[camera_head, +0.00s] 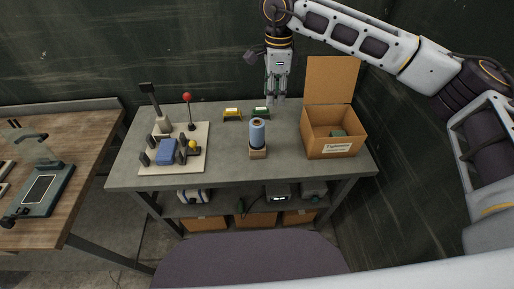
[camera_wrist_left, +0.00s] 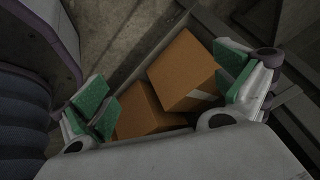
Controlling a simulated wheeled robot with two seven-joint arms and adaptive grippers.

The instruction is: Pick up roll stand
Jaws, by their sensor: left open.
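The roll stand (camera_head: 257,153) is a small wooden block on the grey workbench (camera_head: 226,168), near its front middle. An upright blue roll (camera_head: 258,133) is on it. My right gripper (camera_head: 275,100) points down behind the roll stand, over the back of the bench, apart from it. Its two fingers look apart, with nothing seen between them. My left gripper (camera_wrist_left: 165,92) shows only in the left wrist view. Its green-padded fingers are wide open and empty, with cardboard boxes (camera_wrist_left: 183,72) beyond them.
An open cardboard box (camera_head: 334,147) with a raised flap stands right of the roll stand. A pale board (camera_head: 190,162) with tools is at left. Small yellow (camera_head: 233,113) and green (camera_head: 261,112) items sit behind. A lower shelf holds devices and boxes. A wooden table (camera_head: 85,140) stands left.

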